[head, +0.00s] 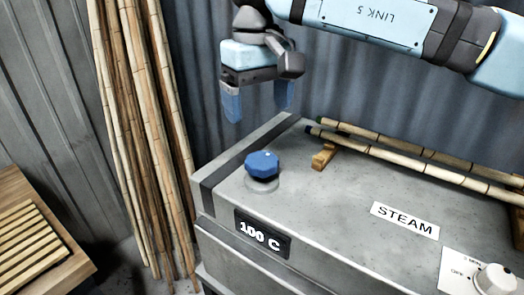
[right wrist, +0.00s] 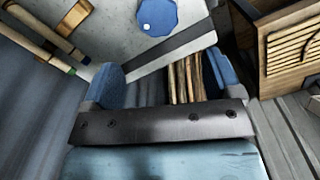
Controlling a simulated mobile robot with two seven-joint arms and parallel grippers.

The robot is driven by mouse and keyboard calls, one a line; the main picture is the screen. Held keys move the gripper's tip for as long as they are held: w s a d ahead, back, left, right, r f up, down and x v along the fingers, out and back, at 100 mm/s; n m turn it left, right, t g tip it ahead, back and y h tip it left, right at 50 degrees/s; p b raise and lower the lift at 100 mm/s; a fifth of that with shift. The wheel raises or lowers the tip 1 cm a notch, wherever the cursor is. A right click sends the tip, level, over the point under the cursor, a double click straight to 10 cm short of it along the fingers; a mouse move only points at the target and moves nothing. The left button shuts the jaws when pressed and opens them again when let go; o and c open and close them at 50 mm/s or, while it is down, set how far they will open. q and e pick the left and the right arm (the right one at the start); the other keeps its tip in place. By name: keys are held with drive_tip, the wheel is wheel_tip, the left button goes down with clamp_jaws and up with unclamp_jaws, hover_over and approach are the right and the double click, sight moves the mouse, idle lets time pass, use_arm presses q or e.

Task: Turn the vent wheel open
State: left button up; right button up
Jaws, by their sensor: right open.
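The vent wheel (head: 262,165) is a blue faceted knob on a round grey base, on top of the grey steam box (head: 330,215) near its left end. It also shows at the top of the right wrist view (right wrist: 157,17), with a small white dot on it. My right gripper (head: 259,100) is open and empty, with blue fingers pointing down. It hangs above and behind the wheel, apart from it. In the right wrist view its two fingers (right wrist: 165,78) are spread wide with nothing held between them. My left gripper is in neither view.
Two rattan poles (head: 410,163) rest on wooden supports (head: 323,157) on the box's right side. A white dial (head: 495,280) sits at the front right. Rattan poles (head: 142,120) lean at the left by a slatted wooden crate (head: 35,235). The space around the wheel is clear.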

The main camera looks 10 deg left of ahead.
sight(261, 158)
wheel_tip(261, 158, down, 10)
drive_tip(key=shift+w+d+f+p, duration=0.1)
drive_tip(key=shift+w+f+p, duration=0.05)
drive_tip(key=shift+f+p, duration=0.15)
drive_tip(key=shift+r, duration=0.1)
drive_tip(key=c, duration=0.9)
